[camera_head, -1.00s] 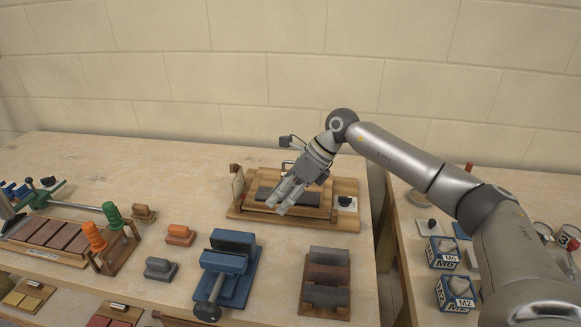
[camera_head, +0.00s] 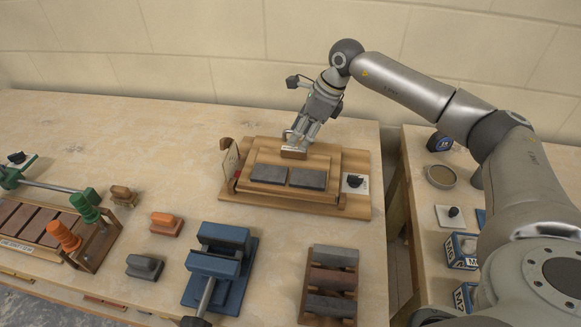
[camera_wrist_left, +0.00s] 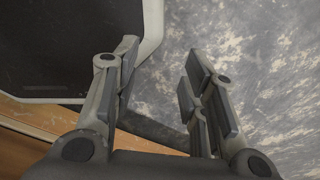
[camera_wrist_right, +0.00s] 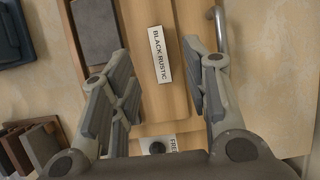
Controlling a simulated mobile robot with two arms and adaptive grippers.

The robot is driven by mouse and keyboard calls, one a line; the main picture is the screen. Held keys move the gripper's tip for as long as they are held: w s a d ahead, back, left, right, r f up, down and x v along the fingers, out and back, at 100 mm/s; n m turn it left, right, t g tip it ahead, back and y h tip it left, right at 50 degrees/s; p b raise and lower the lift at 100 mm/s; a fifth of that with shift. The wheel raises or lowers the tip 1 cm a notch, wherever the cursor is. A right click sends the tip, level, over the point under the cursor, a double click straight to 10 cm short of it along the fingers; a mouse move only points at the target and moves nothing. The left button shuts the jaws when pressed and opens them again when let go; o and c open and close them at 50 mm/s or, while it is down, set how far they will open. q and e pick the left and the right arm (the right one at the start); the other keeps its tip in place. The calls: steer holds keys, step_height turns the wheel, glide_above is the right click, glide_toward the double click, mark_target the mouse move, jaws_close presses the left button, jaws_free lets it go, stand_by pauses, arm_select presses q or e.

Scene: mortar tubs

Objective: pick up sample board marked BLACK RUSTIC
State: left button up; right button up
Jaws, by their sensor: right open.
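The sample board (camera_head: 240,178) is a wooden board at the back of the bench, with two dark grey slabs on it. Its BLACK RUSTIC label (camera_wrist_right: 161,54) shows in the right wrist view. My right gripper (camera_head: 295,140) is open over the board's back edge. In the right wrist view its fingers (camera_wrist_right: 157,62) stand apart on either side of the label, with nothing held. I cannot tell whether they touch the board. My left gripper (camera_wrist_left: 160,62) shows only in its own wrist view, open and empty.
A knob plate marked FREE (camera_head: 355,183) sits at the board's right. A blue vise (camera_head: 220,265), a rack of slabs (camera_head: 331,283) and an orange float (camera_head: 166,222) stand in front. A gap separates the right-hand bench, with its tins and boxes.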

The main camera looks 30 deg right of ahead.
mark_target(294, 149)
steer(key=p+x, duration=0.1)
steer(key=x, duration=0.3)
steer(key=shift+s+f+p, duration=0.15)
steer(key=shift+f+p, duration=0.1)
steer(key=shift+p, duration=0.1)
steer(key=shift+f, duration=0.45)
arm_select(q)
steer(key=shift+w+d+r, duration=0.1)
steer(key=shift+w+r, duration=0.2)
steer(key=shift+r, duration=0.2)
steer(key=shift+w+d+r, duration=0.1)
steer(key=shift+w+r, duration=0.15)
steer(key=shift+r, duration=0.2)
arm_select(e)
jaws_close()
steer(key=shift+r, duration=0.1)
